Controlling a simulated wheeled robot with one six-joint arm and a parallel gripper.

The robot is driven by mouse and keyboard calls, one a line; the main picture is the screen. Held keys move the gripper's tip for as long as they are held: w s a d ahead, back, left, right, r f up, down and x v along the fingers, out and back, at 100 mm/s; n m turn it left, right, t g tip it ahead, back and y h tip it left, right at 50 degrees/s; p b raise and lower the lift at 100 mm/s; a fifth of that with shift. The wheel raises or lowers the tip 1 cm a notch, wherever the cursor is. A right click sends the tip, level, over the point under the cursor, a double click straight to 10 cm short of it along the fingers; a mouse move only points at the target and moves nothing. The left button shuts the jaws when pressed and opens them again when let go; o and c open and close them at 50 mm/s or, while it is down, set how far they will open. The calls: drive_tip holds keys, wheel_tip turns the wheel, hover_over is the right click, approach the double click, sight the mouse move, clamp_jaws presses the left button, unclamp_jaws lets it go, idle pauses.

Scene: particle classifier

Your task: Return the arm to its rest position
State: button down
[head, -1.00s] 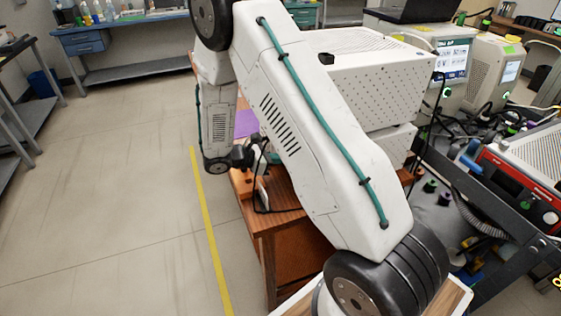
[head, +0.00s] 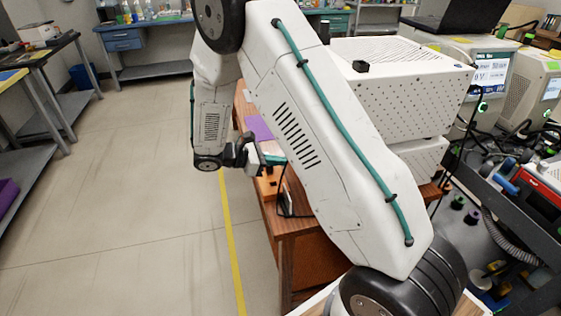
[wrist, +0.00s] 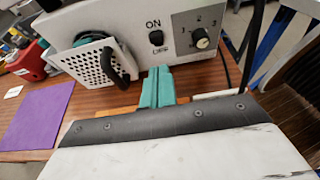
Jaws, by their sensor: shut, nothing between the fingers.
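My gripper (head: 274,160) hangs beside the wooden table, partly behind my white arm link in the head view. In the wrist view its teal fingers (wrist: 157,88) are closed together with nothing between them. They point at the front of a white machine (wrist: 130,25) with an ON/OFF switch (wrist: 156,38) and a numbered dial (wrist: 201,39). The fingers appear apart from the machine. A perforated white box (head: 400,85) stands on the table in the head view; my arm covers part of it.
A purple sheet (wrist: 38,118) lies on the wooden tabletop (wrist: 125,98); it also shows in the head view (head: 259,127). A perforated panel with a black handle (wrist: 121,76) is on the machine's left. A cart with instruments (head: 530,190) stands at right. The floor at left (head: 120,200) is clear.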

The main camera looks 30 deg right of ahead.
idle(0.4)
drive_tip(key=shift+s+f+m, duration=0.2)
drive_tip(key=shift+m, duration=0.1)
drive_tip(key=shift+s+a+f+m+g+y, duration=0.15)
drive_tip(key=shift+s+f+m+y, duration=0.1)
drive_tip(key=shift+s, duration=0.2)
drive_tip(key=shift+s+a+f+m+g+y, duration=0.15)
drive_tip(key=shift+s+f+y, duration=0.1)
drive_tip(key=shift+s, duration=0.2)
drive_tip(key=s+a+r+m+t+y, duration=0.2)
drive_tip(key=s+a+r+m+y, duration=0.1)
drive_tip(key=s+r, duration=0.5)
drive_tip(key=s+a+r+m+t+y, duration=0.2)
drive_tip(key=s+r+m+y, duration=0.3)
drive_tip(key=s+r, duration=0.3)
drive_tip(key=s+a+r+m+t+y, duration=0.2)
drive_tip(key=s+a+r+m+y, duration=0.2)
drive_tip(key=s+r, duration=0.4)
drive_tip(key=shift+s+r+m+y, duration=0.25)
drive_tip(key=shift+s+m, duration=0.35)
drive_tip(key=shift+s, duration=0.5)
